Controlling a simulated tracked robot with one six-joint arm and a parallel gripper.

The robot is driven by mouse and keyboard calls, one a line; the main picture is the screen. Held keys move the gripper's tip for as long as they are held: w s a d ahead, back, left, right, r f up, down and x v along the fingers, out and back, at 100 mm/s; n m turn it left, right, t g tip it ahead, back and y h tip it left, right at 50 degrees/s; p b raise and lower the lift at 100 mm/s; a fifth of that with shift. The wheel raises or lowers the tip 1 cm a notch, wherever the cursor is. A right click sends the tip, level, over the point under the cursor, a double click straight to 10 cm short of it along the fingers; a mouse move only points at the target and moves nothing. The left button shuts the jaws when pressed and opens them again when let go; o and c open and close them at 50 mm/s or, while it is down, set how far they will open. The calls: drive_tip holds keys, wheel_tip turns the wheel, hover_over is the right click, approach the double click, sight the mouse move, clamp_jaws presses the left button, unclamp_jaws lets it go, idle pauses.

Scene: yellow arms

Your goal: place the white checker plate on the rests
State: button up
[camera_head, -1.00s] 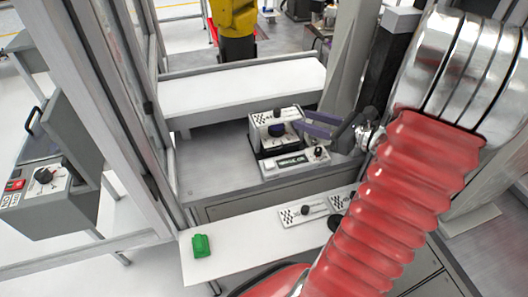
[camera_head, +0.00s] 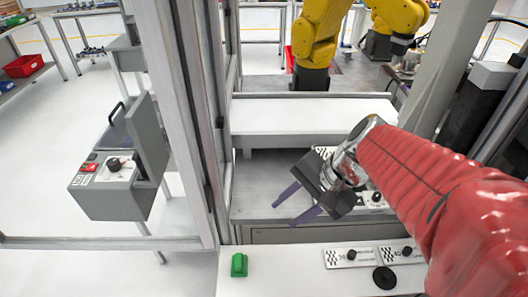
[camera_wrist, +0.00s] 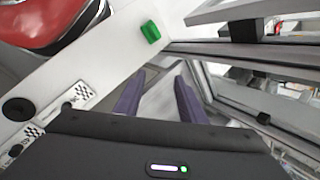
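Two white checker plates with black knobs lie side by side on the front white shelf in the head view, a left one (camera_head: 347,257) and a right one (camera_head: 401,252). Both also show partly at the left of the wrist view. I cannot tell which parts are the rests.
A green block (camera_head: 239,265) stands at the left of the front shelf (camera_head: 290,280). A black disc (camera_head: 384,278) lies before the plates. A grey frame post (camera_head: 198,120) rises left of my gripper. A long white slab (camera_head: 310,116) lies behind, with yellow arms beyond.

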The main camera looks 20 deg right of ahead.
drive_tip(key=s+a+r+n+t+h, duration=0.1)
drive_tip(key=s+r+n+t+h, duration=0.1)
drive_tip(key=n, duration=0.9)
wheel_tip(320, 180, up, 3)
drive_tip(key=s+h, duration=0.1)
drive_tip(key=h, duration=0.1)
drive_tip(key=shift+s+a+h, duration=0.25)
drive_tip(key=shift+s+h, duration=0.05)
drive_tip(key=shift+h, duration=0.1)
drive_tip(key=shift+d, duration=0.1)
